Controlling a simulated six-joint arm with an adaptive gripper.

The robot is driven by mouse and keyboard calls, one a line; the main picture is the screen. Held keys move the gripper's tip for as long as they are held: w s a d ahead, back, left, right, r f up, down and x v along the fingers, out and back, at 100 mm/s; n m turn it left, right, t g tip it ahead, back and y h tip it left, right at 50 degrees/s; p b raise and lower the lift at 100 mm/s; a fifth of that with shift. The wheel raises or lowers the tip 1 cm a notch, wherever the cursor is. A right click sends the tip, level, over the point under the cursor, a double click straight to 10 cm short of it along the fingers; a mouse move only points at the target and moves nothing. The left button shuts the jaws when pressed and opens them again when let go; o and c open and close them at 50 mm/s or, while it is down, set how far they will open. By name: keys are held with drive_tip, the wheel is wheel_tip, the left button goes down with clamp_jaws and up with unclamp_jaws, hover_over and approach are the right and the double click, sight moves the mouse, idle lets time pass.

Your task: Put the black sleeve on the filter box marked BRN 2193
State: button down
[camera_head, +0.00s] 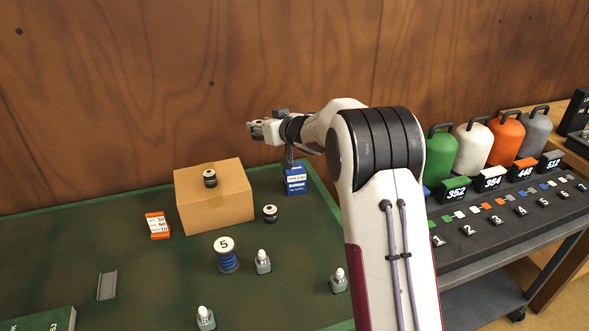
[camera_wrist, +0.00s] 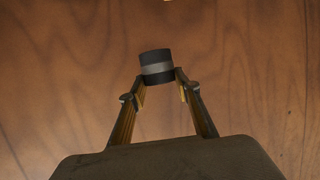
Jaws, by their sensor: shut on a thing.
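My gripper (camera_head: 262,130) is raised in front of the wooden wall, above the back of the green mat, to the left of and higher than the blue box. In the wrist view my gripper (camera_wrist: 158,80) is shut on a black sleeve (camera_wrist: 156,57) with a grey band, held between the fingertips. A blue filter box (camera_head: 295,182) with a white label stands near the mat's back right edge. Its print is too small to read surely. Two similar black banded pieces show: one (camera_head: 210,178) on the cardboard box, one (camera_head: 270,213) on the mat.
The cardboard box (camera_head: 215,203) stands left of the blue box. An orange-and-white box (camera_head: 157,225), a blue spool marked 5 (camera_head: 227,258), small bottles (camera_head: 263,262) and a grey channel piece (camera_head: 107,285) are on the mat (camera_head: 150,290). Coloured canisters (camera_head: 473,145) stand right.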

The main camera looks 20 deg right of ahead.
drive_tip(key=w+d+m+h, duration=0.1)
drive_tip(key=w+d+h, duration=0.1)
drive_tip(key=d, duration=0.9)
hover_over(297, 171)
drive_tip(key=shift+w+f, duration=0.1)
drive_tip(key=shift+f, duration=2.4)
drive_tip(key=shift+f, duration=3.15)
drive_tip(key=shift+f, duration=1.85)
drive_tip(key=shift+f, duration=0.1)
